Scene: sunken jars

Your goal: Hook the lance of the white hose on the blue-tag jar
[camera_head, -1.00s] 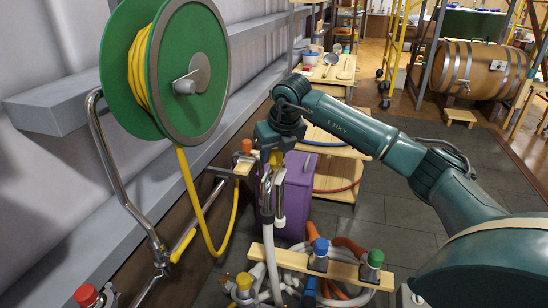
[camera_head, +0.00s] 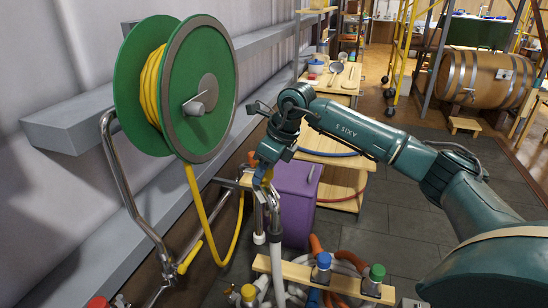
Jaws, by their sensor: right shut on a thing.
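My right gripper (camera_head: 264,176) is shut on the lance (camera_head: 274,212), a bent chrome tube, near its top. A small yellow part shows at the grip. The lance hangs upright, its shorter leg ending in a pale tip (camera_head: 259,238). The fingertips are partly hidden by the wrist. I cannot make out a blue-tag jar; a blue-capped fitting (camera_head: 323,261) stands on the wooden bar. My left gripper is not in view.
The wooden bar (camera_head: 345,284) also carries a green-capped fitting (camera_head: 375,274), with coiled hoses around it. A purple bin (camera_head: 297,190) stands just behind the lance. A green reel (camera_head: 208,60) with yellow hose is at left. Paved floor (camera_head: 390,225) is clear at right.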

